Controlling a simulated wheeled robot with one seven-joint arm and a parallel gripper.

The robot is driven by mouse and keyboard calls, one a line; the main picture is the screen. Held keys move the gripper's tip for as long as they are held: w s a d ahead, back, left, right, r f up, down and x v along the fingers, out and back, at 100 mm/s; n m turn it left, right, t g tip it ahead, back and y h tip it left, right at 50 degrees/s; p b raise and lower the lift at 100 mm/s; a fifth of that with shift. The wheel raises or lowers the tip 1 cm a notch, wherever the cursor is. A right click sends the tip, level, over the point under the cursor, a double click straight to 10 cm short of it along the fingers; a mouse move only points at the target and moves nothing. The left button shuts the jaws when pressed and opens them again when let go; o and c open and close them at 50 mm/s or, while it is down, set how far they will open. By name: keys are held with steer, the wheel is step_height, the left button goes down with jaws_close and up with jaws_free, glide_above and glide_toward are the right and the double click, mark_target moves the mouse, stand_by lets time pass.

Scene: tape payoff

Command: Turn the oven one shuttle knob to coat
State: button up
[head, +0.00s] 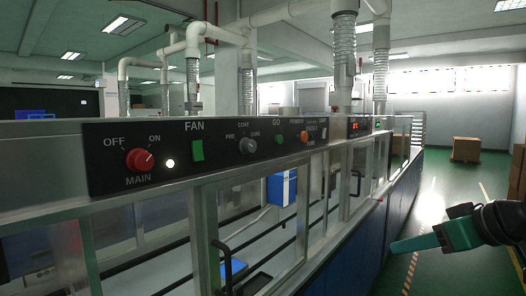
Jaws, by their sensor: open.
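A grey knob (247,146) sits on the black control panel (110,180), with the labels PRE to its left, COAT above it and CURE to its right. Its pointer is too small to read. No readable label marks which oven the knob belongs to. My gripper (395,247) is green and open, low at the right side of the head view, pointing left. It is well apart from the panel and the knob, over the aisle side of the machine. Nothing shows between its fingers.
A red MAIN knob (139,159), a green FAN switch (197,150), a green GO button (279,143) and an orange button (304,137) share the panel. Metal-framed glass windows with black handles (223,262) lie below. The green floor (437,190) at right is clear up to boxes (466,149).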

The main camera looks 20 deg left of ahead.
steer(key=a+r+n+y, duration=0.5)
steer(key=a+r, duration=0.5)
steer(key=a, duration=0.4)
steer(key=n+g+y, duration=0.2)
steer(key=n+y, duration=0.2)
steer(key=y, duration=0.1)
glide_toward(254, 147)
steer(key=x, duration=0.8)
steer(key=shift+a, duration=0.15)
steer(key=c, duration=1.1)
